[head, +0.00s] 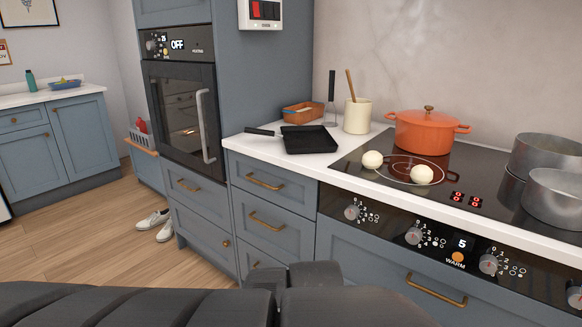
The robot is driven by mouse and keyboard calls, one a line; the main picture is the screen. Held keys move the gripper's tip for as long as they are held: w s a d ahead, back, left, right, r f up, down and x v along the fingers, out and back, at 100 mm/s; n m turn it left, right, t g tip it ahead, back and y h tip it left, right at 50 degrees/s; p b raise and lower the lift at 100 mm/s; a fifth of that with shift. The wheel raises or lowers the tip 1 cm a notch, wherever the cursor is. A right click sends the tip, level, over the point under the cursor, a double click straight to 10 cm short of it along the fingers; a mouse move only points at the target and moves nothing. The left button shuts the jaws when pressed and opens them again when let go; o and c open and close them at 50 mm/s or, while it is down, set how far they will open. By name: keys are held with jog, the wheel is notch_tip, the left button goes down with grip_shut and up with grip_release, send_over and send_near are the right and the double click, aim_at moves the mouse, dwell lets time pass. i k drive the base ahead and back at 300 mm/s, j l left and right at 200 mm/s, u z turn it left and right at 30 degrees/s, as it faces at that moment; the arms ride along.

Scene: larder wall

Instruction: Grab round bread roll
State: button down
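Two pale, round, roll-like balls sit on the black glass cooktop (340,168) in the head view. One round bread roll (372,159) is near the left front of the cooktop, close to its edge. The other round bread roll (421,174) is to its right and a little nearer. They are apart from each other, and both are in front of the orange pot. Dark links of my arm cross the bottom of the view, well below and in front of the counter. My gripper itself does not show.
An orange lidded pot (424,132) stands behind the rolls. Two steel pots (553,196) stand to the right. A black square pan (308,139), a cream utensil crock (357,117) and an orange dish (302,113) are on the left. A tall oven (183,108) stands beyond.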

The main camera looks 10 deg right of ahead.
aim_at(421, 173)
jog(key=z, duration=1.25)
